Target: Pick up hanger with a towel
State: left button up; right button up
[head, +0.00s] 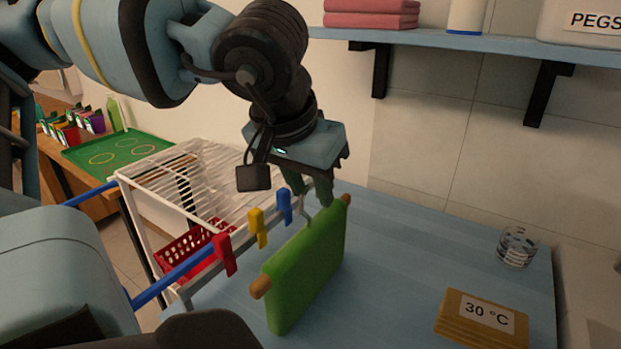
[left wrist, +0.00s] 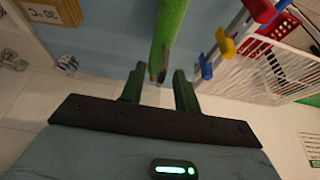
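The hanger (head: 260,287) has a wooden bar and a thin hook, with a green towel (head: 305,268) draped over it. The towel is upright over the blue table; I cannot tell whether it touches the surface. My left gripper (head: 314,192) is above the hanger, fingers pointing down at the hook. In the left wrist view the towel (left wrist: 168,30) shows edge-on. There the left gripper (left wrist: 159,82) is open, with a gap between its green fingers and the hook between or just beyond the fingertips. My right gripper is not in view.
A white drying rack (head: 140,215) with a blue rod holds red, yellow (head: 257,229) and blue pegs close left of the towel. A red basket (head: 185,258) is behind. A glass (head: 516,247) and a "30 °C" block (head: 480,318) stand right. A shelf (head: 480,42) runs above.

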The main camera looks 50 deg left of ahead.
pick_arm(q)
jog(key=shift+f, duration=0.1)
grip_shut()
dwell(1.4)
